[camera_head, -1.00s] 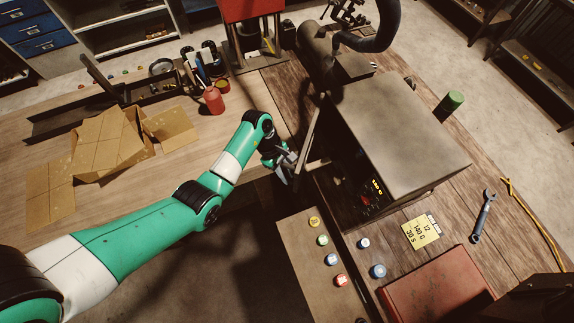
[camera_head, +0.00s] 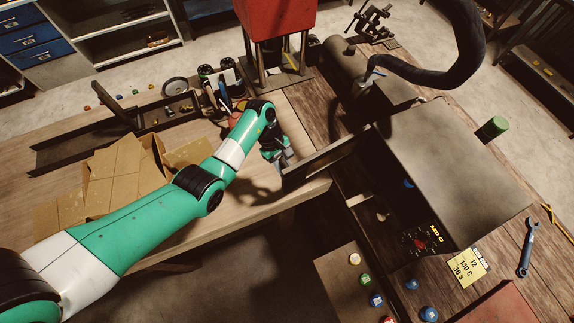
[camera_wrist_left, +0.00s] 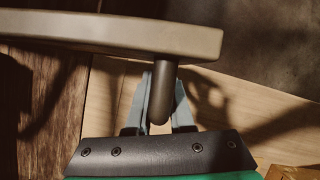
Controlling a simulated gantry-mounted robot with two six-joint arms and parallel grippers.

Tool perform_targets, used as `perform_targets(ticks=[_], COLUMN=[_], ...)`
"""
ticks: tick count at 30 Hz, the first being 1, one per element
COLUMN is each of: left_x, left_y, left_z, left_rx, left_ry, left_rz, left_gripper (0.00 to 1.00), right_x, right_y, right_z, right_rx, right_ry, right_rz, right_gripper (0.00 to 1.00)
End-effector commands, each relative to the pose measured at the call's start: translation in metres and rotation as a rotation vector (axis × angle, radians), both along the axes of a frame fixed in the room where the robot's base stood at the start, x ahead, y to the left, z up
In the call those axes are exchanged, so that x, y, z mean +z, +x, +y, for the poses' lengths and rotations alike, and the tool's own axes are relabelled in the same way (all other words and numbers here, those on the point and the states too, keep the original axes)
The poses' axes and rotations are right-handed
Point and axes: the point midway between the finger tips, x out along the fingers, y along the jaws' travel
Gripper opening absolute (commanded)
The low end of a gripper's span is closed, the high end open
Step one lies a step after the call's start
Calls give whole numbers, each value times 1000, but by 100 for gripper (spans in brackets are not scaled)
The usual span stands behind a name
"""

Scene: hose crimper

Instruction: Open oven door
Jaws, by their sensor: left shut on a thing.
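The oven (camera_head: 450,160) is a grey metal box on the bench at the right. Its door (camera_head: 330,158) stands wide open, swung out to the left from the oven's far front edge. My left gripper (camera_head: 285,165) is at the door's free end. In the left wrist view, the door (camera_wrist_left: 110,33) crosses the top as a pale slab edge. A dark, round-ended handle (camera_wrist_left: 163,75) sticks out from it between the fingers of my left gripper (camera_wrist_left: 160,103), which is shut on it. My right gripper is not in view.
A lit control panel (camera_head: 428,238) is on the oven's front. Cardboard (camera_head: 120,180) lies on the left bench, and a red press (camera_head: 275,30) stands at the back.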

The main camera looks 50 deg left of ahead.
Motion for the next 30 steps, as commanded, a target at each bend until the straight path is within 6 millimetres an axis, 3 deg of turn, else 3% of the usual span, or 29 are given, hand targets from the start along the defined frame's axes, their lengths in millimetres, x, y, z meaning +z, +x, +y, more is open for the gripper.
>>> perform_targets(ticks=[1, 16, 17, 18, 30], left_x=[-4, -5, -5, -5, -3], left_y=[-7, -8, -8, -7, -5], left_z=[3, 4, 3, 3, 3], left_rx=[-6, -19, -19, -19, -21], left_ry=[3, 2, 1, 1, 2], left_rz=[25, 28, 28, 28, 21], left_gripper=[0, 0, 24, 31, 32], right_x=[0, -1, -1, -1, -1], right_y=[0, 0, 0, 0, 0], right_z=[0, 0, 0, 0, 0], right_rx=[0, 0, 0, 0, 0], right_ry=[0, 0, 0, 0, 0], right_rz=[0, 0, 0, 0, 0], right_gripper=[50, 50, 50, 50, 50])
